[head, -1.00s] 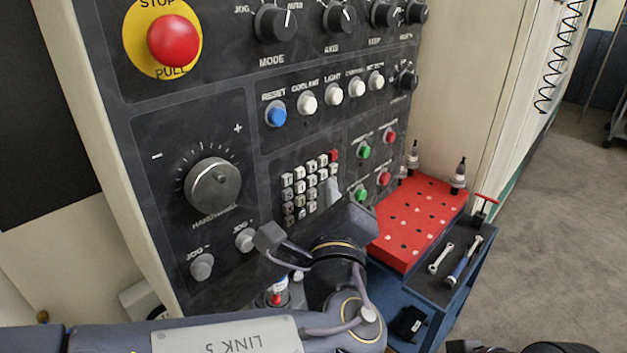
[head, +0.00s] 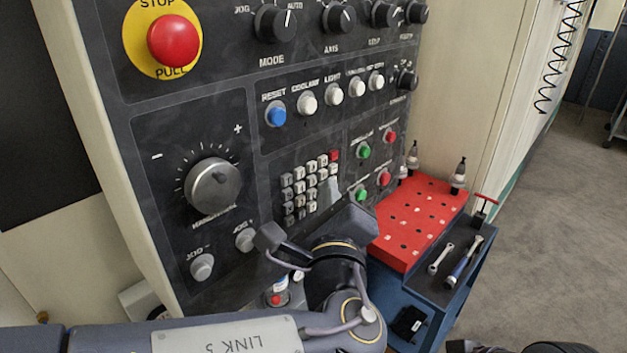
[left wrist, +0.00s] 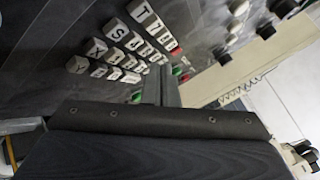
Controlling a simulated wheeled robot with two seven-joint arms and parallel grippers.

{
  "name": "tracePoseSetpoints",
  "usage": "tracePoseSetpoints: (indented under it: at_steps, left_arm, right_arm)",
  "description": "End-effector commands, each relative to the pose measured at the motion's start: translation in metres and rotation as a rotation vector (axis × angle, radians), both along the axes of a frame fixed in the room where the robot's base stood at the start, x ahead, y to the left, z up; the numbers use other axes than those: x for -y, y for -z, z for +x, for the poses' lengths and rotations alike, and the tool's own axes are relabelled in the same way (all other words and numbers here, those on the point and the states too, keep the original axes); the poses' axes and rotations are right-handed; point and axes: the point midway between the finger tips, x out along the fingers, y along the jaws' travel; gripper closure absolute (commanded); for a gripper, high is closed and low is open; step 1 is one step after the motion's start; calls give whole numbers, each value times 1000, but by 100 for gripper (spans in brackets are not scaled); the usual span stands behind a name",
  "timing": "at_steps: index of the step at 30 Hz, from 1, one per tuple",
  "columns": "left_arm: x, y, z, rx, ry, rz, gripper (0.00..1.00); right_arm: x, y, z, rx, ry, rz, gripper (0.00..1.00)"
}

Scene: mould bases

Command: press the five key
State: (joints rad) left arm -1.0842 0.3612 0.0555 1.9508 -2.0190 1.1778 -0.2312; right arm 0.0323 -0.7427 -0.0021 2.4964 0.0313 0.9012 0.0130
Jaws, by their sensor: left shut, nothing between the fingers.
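The keypad (head: 297,187) is a block of small pale square keys with one red key at its top right, set in the dark control panel. Its key labels are too small to read in the head view. The keys (left wrist: 115,40) also show in the left wrist view, tilted and partly legible; I cannot tell which is the five key. My left gripper (head: 329,194) is shut and empty, with its fingertips at the keypad's right-hand side, hiding some keys. In the left wrist view the shut fingers (left wrist: 161,85) stand beside the keys. I cannot tell whether they touch one.
Green and red buttons (head: 384,179) sit close to the right of the keypad. A row of buttons (head: 307,104) and several knobs lie above, and a large handwheel (head: 212,186) to the left. A red plate (head: 415,222) and a blue cart with tools (head: 462,258) stand at the right.

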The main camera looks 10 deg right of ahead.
Motion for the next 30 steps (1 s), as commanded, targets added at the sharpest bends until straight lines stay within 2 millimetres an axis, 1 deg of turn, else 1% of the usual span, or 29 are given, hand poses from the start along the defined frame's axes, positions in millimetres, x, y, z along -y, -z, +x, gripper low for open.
tracePoseSetpoints:
  at_steps: [10,18,30]
  left_arm:
    - [0,0,0,0,0,0,100]
    - [-5,1,6,-1,-1,-1,100]
    - [-6,0,7,0,0,0,100]
  right_arm:
    - [0,0,0,0,0,0,100]
    - [0,8,0,0,0,0,100]
    - [0,7,0,0,0,0,100]
